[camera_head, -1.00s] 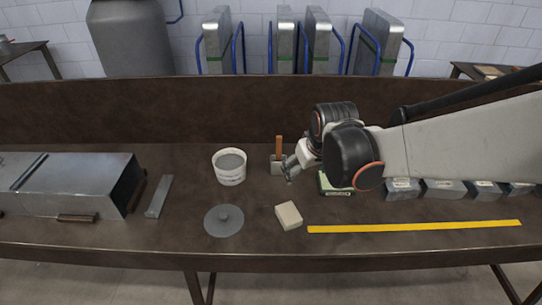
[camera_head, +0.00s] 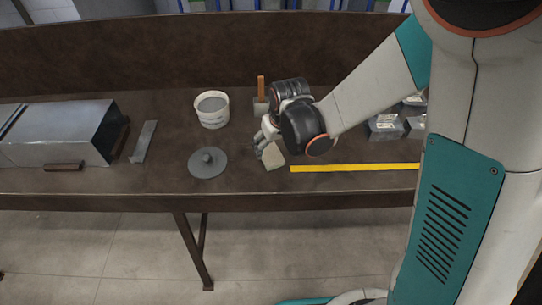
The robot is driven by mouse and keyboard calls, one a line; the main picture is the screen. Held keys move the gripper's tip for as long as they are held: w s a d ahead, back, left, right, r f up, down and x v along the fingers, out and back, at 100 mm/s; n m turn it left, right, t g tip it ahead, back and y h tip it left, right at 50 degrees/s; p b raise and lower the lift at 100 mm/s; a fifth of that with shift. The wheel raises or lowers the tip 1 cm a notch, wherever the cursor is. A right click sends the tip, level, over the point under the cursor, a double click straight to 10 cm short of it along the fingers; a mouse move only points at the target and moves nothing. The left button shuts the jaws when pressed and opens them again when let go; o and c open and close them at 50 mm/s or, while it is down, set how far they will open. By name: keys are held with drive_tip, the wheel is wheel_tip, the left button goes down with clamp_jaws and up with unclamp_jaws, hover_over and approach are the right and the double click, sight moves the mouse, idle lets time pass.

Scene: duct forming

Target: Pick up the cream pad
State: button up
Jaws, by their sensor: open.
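The cream pad (camera_head: 274,160) is a small pale block lying on the brown workbench, right of the grey disc. My gripper (camera_head: 264,146) is open and sits at the pad's upper left edge, partly covering it. Its fingers point down toward the bench. Whether a finger touches the pad I cannot tell. The dark wrist of my arm hides what lies just right of the gripper.
A white bucket (camera_head: 212,109) of grey paste and a grey disc with a knob (camera_head: 208,162) stand left. A yellow strip (camera_head: 350,168) lies right of the pad. A metal duct (camera_head: 62,135) and a flat bar (camera_head: 143,141) are farther left. Grey blocks (camera_head: 385,127) stand right.

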sight(271, 154)
drive_tip(key=shift+b+x, duration=1.4)
drive_tip(key=shift+x, duration=1.9)
drive_tip(key=shift+w+r, duration=0.15)
drive_tip(key=shift+f+b, duration=0.3)
drive_tip(key=shift+c, duration=0.6)
drive_tip(key=c, duration=1.1)
drive_tip(key=shift+c, duration=0.2)
drive_tip(key=shift+r, duration=0.2)
wheel_tip(271, 154, up, 20)
drive_tip(key=p, duration=0.7)
drive_tip(key=shift+p, duration=0.4)
drive_tip(key=shift+r, duration=0.1)
